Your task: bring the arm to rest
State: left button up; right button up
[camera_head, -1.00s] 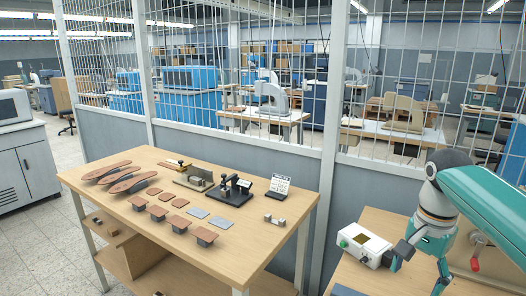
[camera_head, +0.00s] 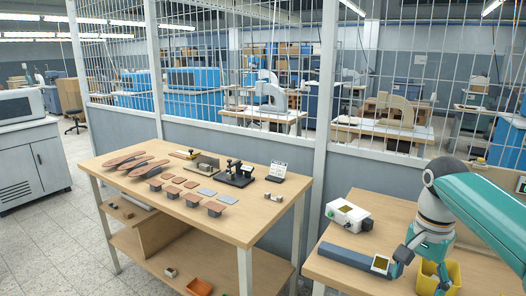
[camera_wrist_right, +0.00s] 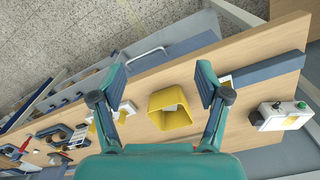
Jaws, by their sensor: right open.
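My right gripper (camera_head: 422,266) is at the lower right of the head view, above the right bench (camera_head: 385,207). It also shows in the wrist view (camera_wrist_right: 161,84), with its two fingers wide apart and nothing between them. A yellow bin (camera_head: 453,274) stands partly behind the gripper in the head view. In the wrist view the same bin (camera_wrist_right: 170,97) lies below, between the fingers. My left gripper is in neither current view.
A white box (camera_head: 345,214) with a green button and a long blue block (camera_head: 345,258) with a gold-centred plate (camera_head: 380,264) are on the right bench. The left table (camera_head: 235,222) holds brown pieces and a black press (camera_head: 236,173). A mesh fence (camera_head: 220,70) stands behind.

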jog(key=s+a+f+n+g+y, duration=0.1)
jog(key=s+a+f+g, duration=0.15)
jog(key=f, duration=0.95)
jog(key=s+a+f+n+g, duration=0.1)
jog(key=s+a+f+g, duration=0.15)
jog(key=f, duration=0.95)
jog(key=s+a+f+n+t+y, duration=0.1)
jog(key=s+a+f+n+y, duration=0.1)
jog(key=s+a+f, duration=0.6)
jog(key=s+a+f+n+t+y, duration=0.1)
jog(key=s+a+f+n, duration=0.3)
jog(key=s+f, duration=0.65)
jog(key=w+t, duration=0.2)
jog(key=w+a+n+t, duration=0.1)
jog(key=w+t, duration=0.1)
jog(key=shift+w+a+f, duration=0.1)
jog(key=shift+w+f, duration=0.1)
